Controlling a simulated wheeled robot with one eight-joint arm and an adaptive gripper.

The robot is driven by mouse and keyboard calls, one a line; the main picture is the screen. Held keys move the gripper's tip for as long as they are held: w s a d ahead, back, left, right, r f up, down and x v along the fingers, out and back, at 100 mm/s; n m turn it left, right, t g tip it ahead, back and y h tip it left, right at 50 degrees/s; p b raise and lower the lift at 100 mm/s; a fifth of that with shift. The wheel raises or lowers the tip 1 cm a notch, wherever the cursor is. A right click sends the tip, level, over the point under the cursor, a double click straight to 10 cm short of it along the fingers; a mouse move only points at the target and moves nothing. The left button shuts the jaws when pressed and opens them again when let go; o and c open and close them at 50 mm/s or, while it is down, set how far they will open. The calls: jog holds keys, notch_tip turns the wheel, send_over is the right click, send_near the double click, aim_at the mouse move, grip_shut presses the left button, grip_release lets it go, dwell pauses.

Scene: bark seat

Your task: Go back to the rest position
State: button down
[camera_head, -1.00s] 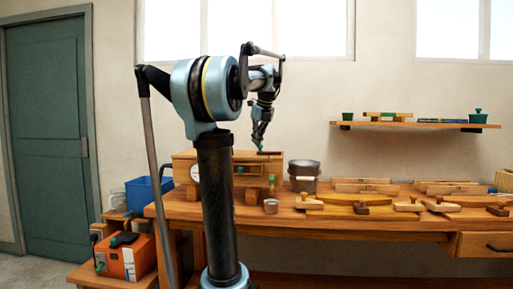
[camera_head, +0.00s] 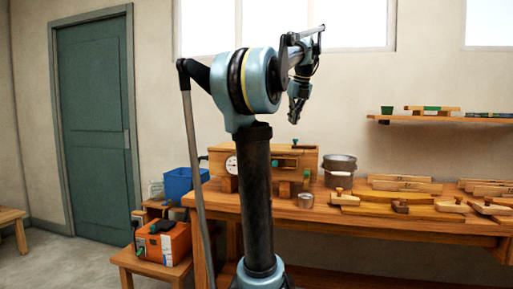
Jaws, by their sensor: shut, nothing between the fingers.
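My gripper (camera_head: 294,114) hangs from my folded arm, fingers pointing down, and is shut and empty. It is in the air above the right part of the wooden box with a dial (camera_head: 221,162). There is a clear gap between the fingertips and the box top. My arm's column stands in front of the workbench (camera_head: 362,226) and hides part of the box and bench.
The bench holds a metal pot (camera_head: 340,172), a small cup (camera_head: 305,201) and several wooden tools. A wall shelf (camera_head: 440,120) is at right. A blue bin (camera_head: 181,184) and orange case (camera_head: 163,243) are left of the bench. The floor before the green door (camera_head: 95,125) is open.

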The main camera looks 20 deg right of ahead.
jog(key=shift+a, duration=0.1)
jog(key=s+a+f+n+g, duration=0.1)
jog(key=s+a+f+n, duration=0.4)
jog(key=a+f+n, duration=0.45)
jog(key=s+a+f+n, duration=0.4)
jog(key=a+f+n, duration=0.4)
jog(key=a+f, duration=0.25)
jog(key=s+a+f+n, duration=0.2)
jog(key=s+f+n, duration=0.3)
jog(key=f, duration=0.4)
jog(key=s+a+f+n, duration=0.3)
jog(key=s+f+n, duration=0.3)
jog(key=f, duration=0.3)
jog(key=s+a+f+n+g, duration=0.1)
jog(key=s+a+f+n, duration=0.2)
jog(key=s+f+n, duration=0.2)
notch_tip(320, 180, down, 4)
jog(key=shift+s+f+n, duration=0.25)
jog(key=shift+s+n, duration=0.15)
jog(key=shift+n, duration=0.55)
jog(key=shift+w+f, duration=0.2)
jog(key=shift+w, duration=0.3)
